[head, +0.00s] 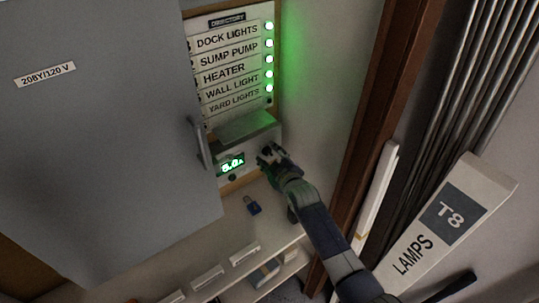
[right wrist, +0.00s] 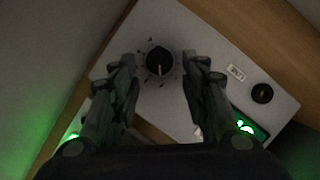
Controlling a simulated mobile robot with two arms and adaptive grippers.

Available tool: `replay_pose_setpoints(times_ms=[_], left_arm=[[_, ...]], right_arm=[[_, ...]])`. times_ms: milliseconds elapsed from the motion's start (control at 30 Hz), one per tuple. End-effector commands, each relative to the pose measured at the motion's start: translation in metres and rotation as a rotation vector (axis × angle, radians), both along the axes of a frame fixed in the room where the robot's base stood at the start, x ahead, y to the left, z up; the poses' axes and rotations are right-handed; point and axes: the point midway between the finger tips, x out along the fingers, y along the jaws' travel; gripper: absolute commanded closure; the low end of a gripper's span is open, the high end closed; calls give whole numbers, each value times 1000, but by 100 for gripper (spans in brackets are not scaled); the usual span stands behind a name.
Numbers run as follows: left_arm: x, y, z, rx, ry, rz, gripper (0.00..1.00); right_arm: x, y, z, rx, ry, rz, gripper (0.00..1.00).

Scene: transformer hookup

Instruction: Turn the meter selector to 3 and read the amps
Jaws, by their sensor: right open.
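The meter (head: 232,160) is a light box below the directory panel, with a green lit display (head: 231,165) that seems to read 8.0 A, though the first digit is small and unsure. In the right wrist view the black selector knob (right wrist: 158,61) has a white pointer line and dial marks around it; the mark numbers are too small to read. My right gripper (head: 268,153) is at the meter's right end and hides the knob in the head view. Its open fingers (right wrist: 159,82) stand either side of the knob, with gaps visible. My left gripper is not in view.
A grey cabinet door (head: 100,130) marked 208Y/120 V stands open at left. The directory (head: 228,65) lists several circuits with green lights. A T8 lamps box (head: 440,225) and a brown post (head: 375,120) are at right.

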Motion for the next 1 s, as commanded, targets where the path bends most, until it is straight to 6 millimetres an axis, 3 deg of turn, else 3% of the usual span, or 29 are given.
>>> replay_pose_setpoints(times_ms=[467,500,667,700,1000], left_arm=[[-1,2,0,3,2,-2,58],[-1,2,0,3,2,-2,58],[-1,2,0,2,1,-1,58],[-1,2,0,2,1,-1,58],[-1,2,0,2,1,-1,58]], right_arm=[[9,4,-3,1,0,0,58],[9,4,-3,1,0,0,60],[9,4,-3,0,0,0,97],[9,4,-3,0,0,0,100],[9,3,-3,4,4,0,100]])
